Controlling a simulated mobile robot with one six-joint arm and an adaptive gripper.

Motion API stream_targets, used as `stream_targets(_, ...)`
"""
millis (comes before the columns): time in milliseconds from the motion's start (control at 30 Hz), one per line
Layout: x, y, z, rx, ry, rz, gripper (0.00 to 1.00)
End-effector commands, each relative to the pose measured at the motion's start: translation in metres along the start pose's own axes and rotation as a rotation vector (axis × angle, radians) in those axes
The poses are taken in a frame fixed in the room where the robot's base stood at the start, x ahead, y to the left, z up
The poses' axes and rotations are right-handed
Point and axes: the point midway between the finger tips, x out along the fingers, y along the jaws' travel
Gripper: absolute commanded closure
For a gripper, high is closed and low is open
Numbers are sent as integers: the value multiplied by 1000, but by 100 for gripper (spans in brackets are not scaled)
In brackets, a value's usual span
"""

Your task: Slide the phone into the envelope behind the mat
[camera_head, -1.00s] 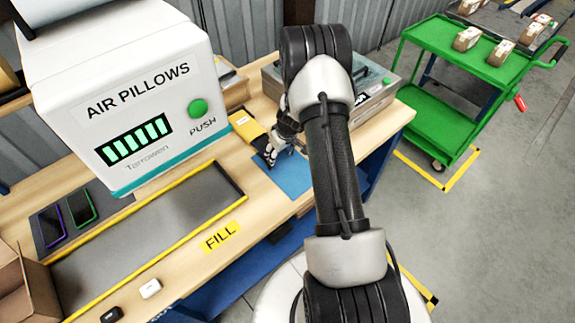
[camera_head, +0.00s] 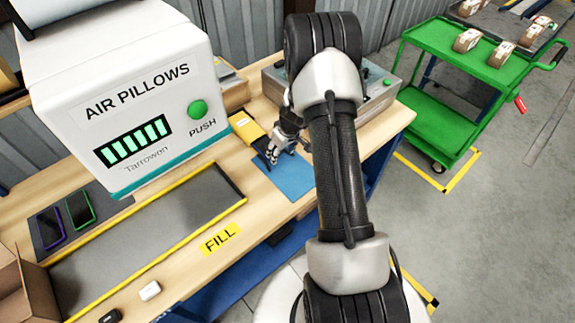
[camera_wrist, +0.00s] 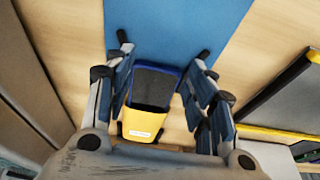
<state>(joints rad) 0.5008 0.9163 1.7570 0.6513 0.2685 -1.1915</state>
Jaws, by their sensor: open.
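The phone (camera_wrist: 155,88) has a dark screen and a blue edge. In the wrist view it lies between the blue mat and the yellow envelope (camera_wrist: 150,128), its near end at the envelope's mouth. It looks partly inside; I cannot tell how deep. The envelope (camera_head: 246,126) lies behind the blue mat (camera_head: 290,178) in the head view. The mat also shows in the wrist view (camera_wrist: 180,28). My gripper (camera_head: 277,157) is open, with its fingers on either side of the phone in the wrist view (camera_wrist: 163,48). I see no firm contact.
A white air pillow machine (camera_head: 130,90) stands left of the envelope. A grey case (camera_head: 375,88) is behind my arm. Two other phones, purple-edged (camera_head: 50,228) and green-edged (camera_head: 80,208), lie on a dark pad at left. A yellow-edged grey tray (camera_head: 150,228) lies in front.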

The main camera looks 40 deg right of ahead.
Motion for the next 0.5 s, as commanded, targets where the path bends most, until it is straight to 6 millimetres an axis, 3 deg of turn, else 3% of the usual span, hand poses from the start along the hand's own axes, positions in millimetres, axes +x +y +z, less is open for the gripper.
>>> stream_targets(500,-48,0,-15,0,0,0,50)
